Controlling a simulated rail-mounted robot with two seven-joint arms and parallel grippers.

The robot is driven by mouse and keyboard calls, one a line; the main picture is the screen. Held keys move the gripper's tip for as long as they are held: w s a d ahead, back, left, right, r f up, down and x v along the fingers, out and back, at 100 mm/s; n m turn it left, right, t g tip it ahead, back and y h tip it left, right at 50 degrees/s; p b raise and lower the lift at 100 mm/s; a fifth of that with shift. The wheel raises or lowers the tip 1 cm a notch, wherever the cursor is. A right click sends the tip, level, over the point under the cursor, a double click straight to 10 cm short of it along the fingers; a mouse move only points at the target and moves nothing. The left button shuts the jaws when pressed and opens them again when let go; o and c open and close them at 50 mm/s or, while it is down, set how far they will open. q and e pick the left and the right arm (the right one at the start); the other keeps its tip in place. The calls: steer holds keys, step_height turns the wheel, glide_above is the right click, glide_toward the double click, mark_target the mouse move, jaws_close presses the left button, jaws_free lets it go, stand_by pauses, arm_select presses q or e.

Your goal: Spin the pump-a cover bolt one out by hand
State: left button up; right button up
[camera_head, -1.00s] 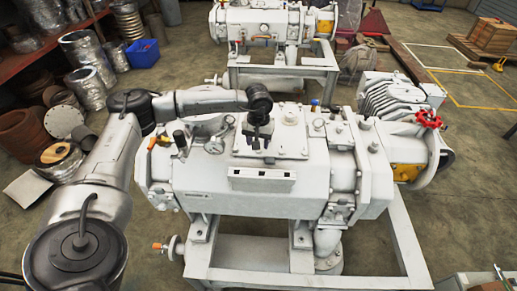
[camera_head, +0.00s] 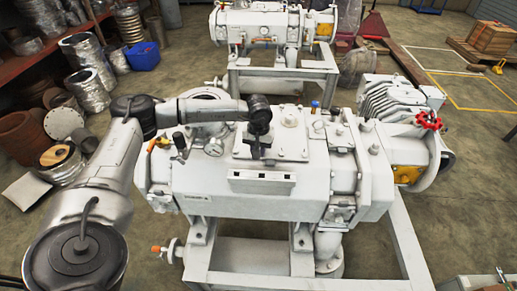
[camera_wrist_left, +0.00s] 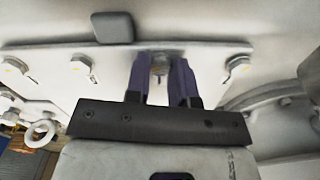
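The pump-a (camera_head: 250,187) is the large white-grey machine in the middle of the head view. Its flat top cover (camera_head: 285,145) carries several bolts. My left gripper (camera_head: 257,152) points down at the cover's left part. In the left wrist view its two dark purple fingers (camera_wrist_left: 163,75) stand close on either side of a bolt (camera_wrist_left: 159,64) at the plate's edge. They appear shut on its head. The fingers partly hide the bolt, so its height out of the plate is unclear. My right gripper is in neither current view.
Other bolts (camera_wrist_left: 238,65) sit along the same plate edge in the wrist view. A lifting eye (camera_wrist_left: 41,133) is at its lower left. A second pump (camera_head: 262,25) stands behind. A red valve handwheel (camera_head: 428,120) is at the right; a blue bin (camera_head: 141,55) is at the left.

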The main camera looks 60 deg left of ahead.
arm_select(q)
jaws_close()
